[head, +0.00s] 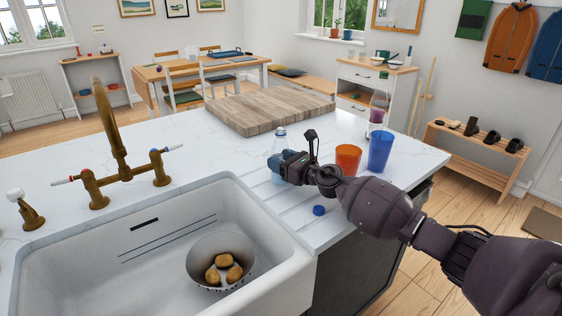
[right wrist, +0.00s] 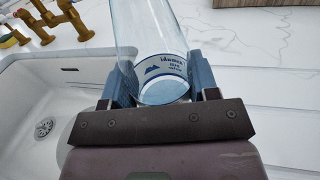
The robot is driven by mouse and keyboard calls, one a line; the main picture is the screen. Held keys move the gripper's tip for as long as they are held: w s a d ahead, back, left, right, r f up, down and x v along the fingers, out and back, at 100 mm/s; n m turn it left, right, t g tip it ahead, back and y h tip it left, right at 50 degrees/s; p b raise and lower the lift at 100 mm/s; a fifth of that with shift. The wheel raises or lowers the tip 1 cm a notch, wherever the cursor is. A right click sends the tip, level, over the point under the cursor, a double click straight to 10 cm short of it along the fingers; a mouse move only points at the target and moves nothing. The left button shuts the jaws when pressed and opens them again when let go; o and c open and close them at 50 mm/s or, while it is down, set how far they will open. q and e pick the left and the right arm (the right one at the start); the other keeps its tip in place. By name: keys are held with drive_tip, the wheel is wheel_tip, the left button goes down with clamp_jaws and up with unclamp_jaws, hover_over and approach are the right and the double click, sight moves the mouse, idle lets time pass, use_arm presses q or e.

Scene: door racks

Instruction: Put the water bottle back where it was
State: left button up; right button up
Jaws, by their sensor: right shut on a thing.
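The water bottle is clear with a blue and white label; it stands on the white counter in the head view (head: 279,146) and fills the upper middle of the right wrist view (right wrist: 151,40). My right gripper (head: 279,168) is around the bottle, with one finger on each side in the right wrist view (right wrist: 163,85). It is shut on the bottle, whose lower part is partly hidden by the gripper in the head view. A blue cap (head: 319,210) lies on the counter in front of the gripper. My left gripper is not in view.
An orange cup (head: 347,160) and a blue cup (head: 380,151) stand right of the gripper, close to my arm. A wooden board (head: 270,106) lies behind. The sink (head: 290,262), holding a colander (head: 203,268) with potatoes, and a brass tap (head: 113,130) are to the left.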

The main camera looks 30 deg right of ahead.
drive_tip(key=shift+f, duration=0.15)
drive_tip(key=o, duration=1.1)
drive_tip(key=shift+c, duration=0.2)
drive_tip(key=shift+r, duration=0.2)
drive_tip(key=v, duration=1.2)
